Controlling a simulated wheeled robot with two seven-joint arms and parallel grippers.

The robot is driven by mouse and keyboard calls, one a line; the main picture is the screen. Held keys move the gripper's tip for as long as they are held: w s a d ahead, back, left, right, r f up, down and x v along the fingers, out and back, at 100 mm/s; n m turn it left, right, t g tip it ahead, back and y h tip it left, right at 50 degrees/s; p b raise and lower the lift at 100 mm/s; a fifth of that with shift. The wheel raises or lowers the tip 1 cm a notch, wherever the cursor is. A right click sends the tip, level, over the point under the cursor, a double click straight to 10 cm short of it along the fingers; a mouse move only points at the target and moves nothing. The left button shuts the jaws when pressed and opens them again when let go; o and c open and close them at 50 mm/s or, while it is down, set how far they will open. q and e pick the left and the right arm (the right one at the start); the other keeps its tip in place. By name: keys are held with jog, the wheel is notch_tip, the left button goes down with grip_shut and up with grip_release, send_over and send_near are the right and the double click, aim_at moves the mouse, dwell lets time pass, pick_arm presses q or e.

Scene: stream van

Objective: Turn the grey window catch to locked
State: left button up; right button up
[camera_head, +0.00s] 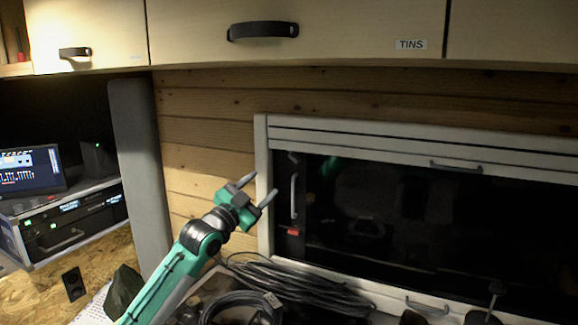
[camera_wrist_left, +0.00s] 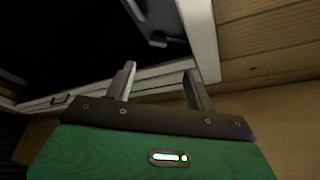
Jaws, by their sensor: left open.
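A grey, bar-like catch (camera_head: 294,196) stands upright on the dark left edge of the window, just inside the white frame (camera_head: 262,160). A small red mark (camera_head: 299,232) lies below it. In the left wrist view a grey bar end, likely the catch (camera_wrist_left: 157,41), shows against the dark pane beyond the fingers. My left gripper (camera_head: 258,189) is open and empty, in front of the left side of the frame, left of the catch and apart from it. Its two fingers also show spread in the left wrist view (camera_wrist_left: 160,82). My right gripper is out of view.
Overhead cupboards (camera_head: 290,32) with black handles run above the window. Coiled black cables (camera_head: 300,285) lie below it. A grey padded post (camera_head: 137,160) and a rack with a screen (camera_head: 30,168) stand at left. The plank wall (camera_head: 195,150) is bare.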

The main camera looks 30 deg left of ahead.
aim_at(295, 158)
pick_arm(q)
jog(key=p+x, duration=0.3)
jog(key=x, duration=0.8)
jog(key=shift+w+d+r+p, duration=0.15)
jog(key=shift+w+d+p, duration=0.05)
jog(key=shift+w+p, duration=0.15)
jog(key=shift+w+d, duration=0.1)
jog(key=shift+w, duration=0.25)
jog(key=shift+c, duration=1)
jog(key=c, duration=0.8)
